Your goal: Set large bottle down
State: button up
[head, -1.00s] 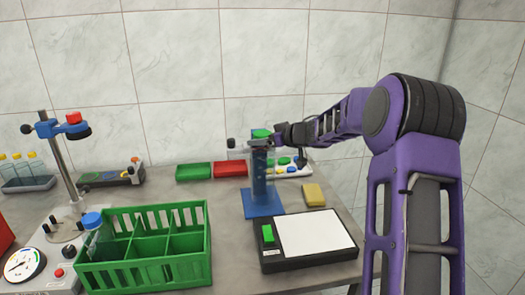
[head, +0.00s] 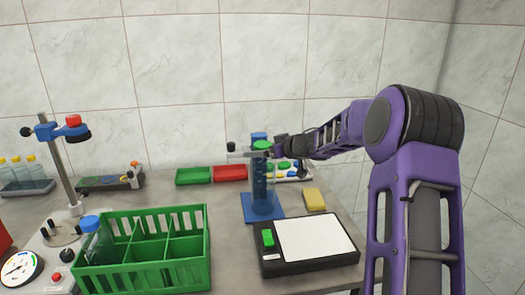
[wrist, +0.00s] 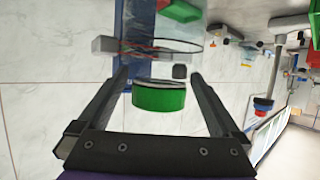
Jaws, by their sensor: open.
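The large bottle (head: 262,182) looks clear and bluish and stands upright against the post of the blue stand (head: 262,214). It has a green cap (head: 262,145), which also shows in the wrist view (wrist: 158,98). A thin ring of the stand (wrist: 190,46) lies beyond the cap, around or beside the clear body; I cannot tell which. My gripper (head: 278,147) is at the cap from the right. In the wrist view my gripper (wrist: 158,80) is open, with a finger on each side of the cap and gaps between. The bottle's bottom is hard to make out.
A green crate (head: 140,262) holds a blue-capped bottle (head: 90,224) at front left. A black scale with a white plate (head: 314,240) is in front of the stand. A yellow block (head: 314,200) lies to its right. Green (head: 193,176) and red (head: 230,173) trays are behind.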

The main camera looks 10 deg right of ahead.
jog(key=shift+r, duration=0.2)
jog(key=p+v, duration=0.2)
jog(key=v, duration=1)
jog(key=shift+f, duration=0.1)
